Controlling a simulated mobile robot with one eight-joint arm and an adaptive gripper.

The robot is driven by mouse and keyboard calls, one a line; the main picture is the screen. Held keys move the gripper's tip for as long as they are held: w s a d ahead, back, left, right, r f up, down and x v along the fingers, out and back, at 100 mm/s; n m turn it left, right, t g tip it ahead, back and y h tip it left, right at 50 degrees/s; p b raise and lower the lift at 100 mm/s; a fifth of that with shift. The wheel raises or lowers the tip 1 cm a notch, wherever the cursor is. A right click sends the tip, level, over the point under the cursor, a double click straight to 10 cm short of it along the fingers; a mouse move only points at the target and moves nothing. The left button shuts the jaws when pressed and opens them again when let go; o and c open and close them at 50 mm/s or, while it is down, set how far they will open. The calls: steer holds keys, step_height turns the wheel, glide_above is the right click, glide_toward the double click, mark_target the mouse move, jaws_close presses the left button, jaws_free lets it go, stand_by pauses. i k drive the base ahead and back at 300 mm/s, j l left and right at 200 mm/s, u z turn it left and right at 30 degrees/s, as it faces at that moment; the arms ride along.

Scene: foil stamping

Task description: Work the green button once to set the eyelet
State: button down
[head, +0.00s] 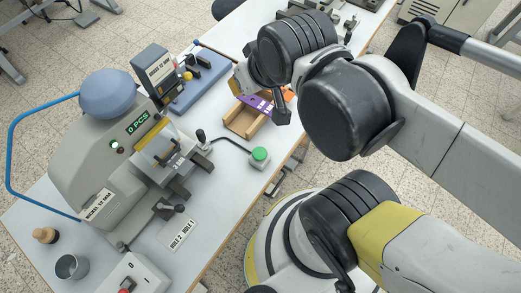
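The green button (260,154) sits on a small pale box near the right edge of the table, with a black cable running left from it. The grey eyelet machine (105,150) stands to its left, with a blue cap, a blue bent handle rail and a lit display (138,123) that appears to read 0 PCS. My gripper (282,110) hangs from my arm up and right of the button, apart from it in the picture. Its fingers are small and partly hidden by my wrist, so I cannot tell whether they are open. No eyelet can be made out.
A wooden tray (237,127) with a purple piece (257,104) lies beside my gripper. A second blue-based press (200,80) stands behind. A switch box (133,278), a metal cup (71,266) and a label plate (180,235) are in front. Table between plate and button is clear.

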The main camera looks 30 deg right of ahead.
mark_target(259, 153)
steer(key=k+j+u, duration=0.15)
steer(key=k+j, duration=0.5)
steer(key=k, duration=0.15)
